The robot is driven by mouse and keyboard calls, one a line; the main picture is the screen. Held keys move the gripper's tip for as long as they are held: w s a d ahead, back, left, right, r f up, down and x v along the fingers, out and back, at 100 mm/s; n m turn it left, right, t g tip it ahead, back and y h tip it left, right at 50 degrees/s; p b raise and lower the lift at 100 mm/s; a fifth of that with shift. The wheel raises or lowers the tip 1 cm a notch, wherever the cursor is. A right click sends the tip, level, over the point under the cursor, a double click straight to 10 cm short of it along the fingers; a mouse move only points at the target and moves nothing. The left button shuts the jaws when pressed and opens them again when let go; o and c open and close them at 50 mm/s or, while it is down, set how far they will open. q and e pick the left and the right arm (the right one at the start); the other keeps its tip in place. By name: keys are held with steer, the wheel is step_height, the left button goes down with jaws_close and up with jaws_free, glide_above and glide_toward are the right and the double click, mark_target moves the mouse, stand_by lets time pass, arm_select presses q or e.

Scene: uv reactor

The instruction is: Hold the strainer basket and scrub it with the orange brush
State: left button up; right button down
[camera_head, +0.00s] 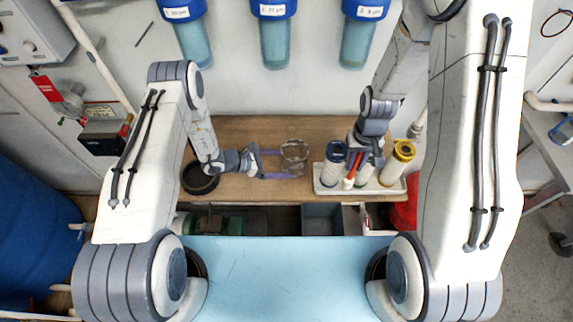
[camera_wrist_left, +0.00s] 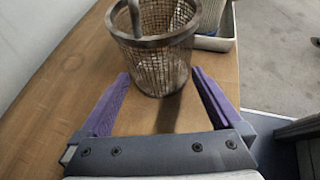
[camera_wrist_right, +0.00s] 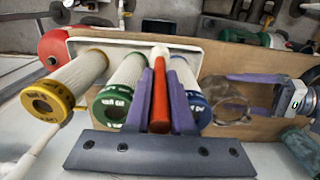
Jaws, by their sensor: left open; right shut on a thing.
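The strainer basket (camera_head: 294,157) is a wire mesh cup standing upright on the wooden bench. In the left wrist view the basket (camera_wrist_left: 155,60) sits just ahead of and between my left fingers. My left gripper (camera_head: 275,164) is open, its purple fingers (camera_wrist_left: 160,98) spread either side of the basket's near part, with a gap. The orange brush (camera_wrist_right: 159,90) has an orange handle and a pale end. My right gripper (camera_wrist_right: 160,95) is shut on its handle, over the white tray. In the head view the brush (camera_head: 353,168) is partly hidden by my right gripper (camera_head: 360,160).
The white tray (camera_head: 327,190) holds filter cartridges with blue, green and yellow caps (camera_head: 404,150). A black round dish (camera_head: 199,178) lies at the bench's left. Blue filter housings (camera_head: 274,40) hang on the wall behind. Bench space behind the basket is clear.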

arm_select(q)
steer(key=shift+w+d+f, duration=0.15)
steer(key=shift+d+f, duration=0.1)
steer(key=shift+d, duration=0.25)
arm_select(e)
steer(key=shift+f, duration=0.4)
arm_select(q)
steer(key=c, duration=0.7)
steer(key=shift+c, duration=0.2)
